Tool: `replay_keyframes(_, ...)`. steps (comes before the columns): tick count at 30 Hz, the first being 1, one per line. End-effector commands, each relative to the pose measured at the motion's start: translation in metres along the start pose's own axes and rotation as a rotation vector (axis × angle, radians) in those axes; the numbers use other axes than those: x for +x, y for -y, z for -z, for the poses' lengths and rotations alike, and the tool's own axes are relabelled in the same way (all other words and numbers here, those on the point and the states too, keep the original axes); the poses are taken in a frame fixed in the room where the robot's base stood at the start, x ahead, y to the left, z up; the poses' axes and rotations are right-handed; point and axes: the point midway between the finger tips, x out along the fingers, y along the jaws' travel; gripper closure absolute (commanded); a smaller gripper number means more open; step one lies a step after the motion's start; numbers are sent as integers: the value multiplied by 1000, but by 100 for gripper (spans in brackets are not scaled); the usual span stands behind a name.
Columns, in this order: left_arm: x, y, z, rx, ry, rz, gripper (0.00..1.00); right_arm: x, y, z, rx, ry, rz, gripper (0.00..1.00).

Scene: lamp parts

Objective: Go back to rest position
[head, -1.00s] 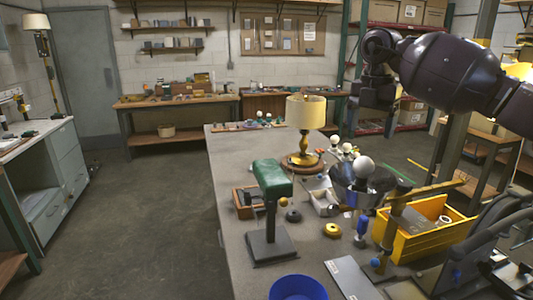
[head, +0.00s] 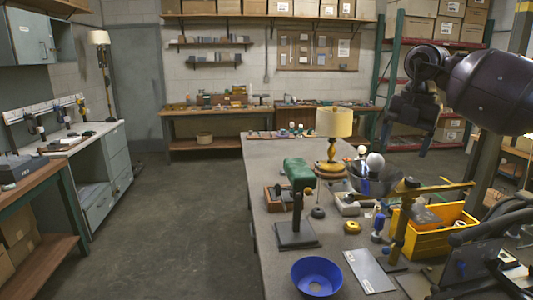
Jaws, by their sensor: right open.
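My right gripper (head: 408,135) hangs at the upper right of the head view, at the end of my dark right arm. Its fingers point down and are apart, with nothing seen between them. The gripper is clear of the lamp. My left gripper is not in view.
The bench holds a green-topped stand (head: 298,172), a blue bowl (head: 316,276), a yellow bin (head: 432,240), a grey plate (head: 368,270) and small parts. A brass post (head: 402,220) rises at the right. Open floor (head: 190,225) lies left of the bench.

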Motion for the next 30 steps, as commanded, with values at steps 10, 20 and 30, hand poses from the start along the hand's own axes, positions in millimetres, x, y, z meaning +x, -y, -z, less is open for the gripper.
replay_keyframes(10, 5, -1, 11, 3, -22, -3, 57, -30, -86, 48, -411, -50, -528, 23)
replay_keyframes(20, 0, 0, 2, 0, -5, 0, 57, -63, -165, 139, -627, -165, -1212, 23)
replay_keyframes(30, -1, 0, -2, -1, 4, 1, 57, -27, -176, 154, -240, -280, -1740, 23)
